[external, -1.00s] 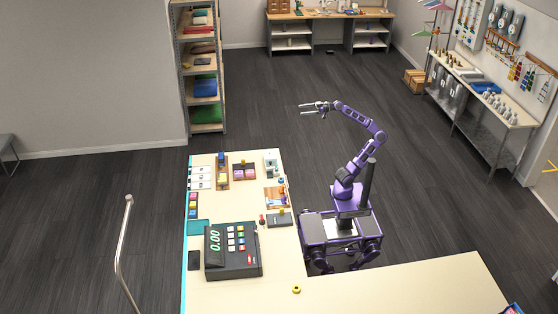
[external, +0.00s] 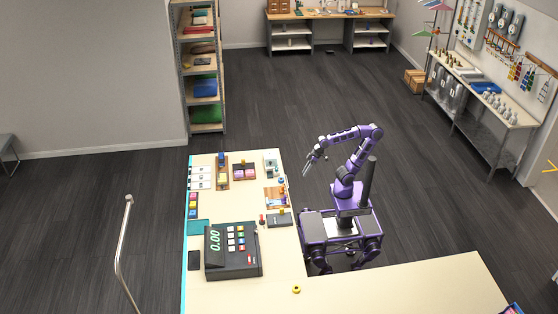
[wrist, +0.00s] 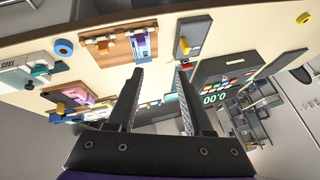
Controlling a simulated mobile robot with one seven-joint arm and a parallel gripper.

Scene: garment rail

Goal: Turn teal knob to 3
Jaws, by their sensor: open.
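My gripper (external: 309,168) is open and empty, pointing down in the air at the right edge of the counter in the external view. In the wrist view my gripper (wrist: 159,78) shows its two fingers apart with nothing between them. A pale device marked TAGS (wrist: 20,72), at the left of the wrist view, has a small teal part (wrist: 40,70) on it; I cannot tell whether this is the teal knob. The pale device (external: 270,163) stands at the counter's far right corner. No dial numbers can be read.
The counter (external: 278,242) holds a dark cash register (external: 233,250), a grey block with a yellow top (external: 279,219), a wooden-framed board (wrist: 120,45) and a pink item in a tray (wrist: 75,95). A blue ring (wrist: 63,47) lies near the edge.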

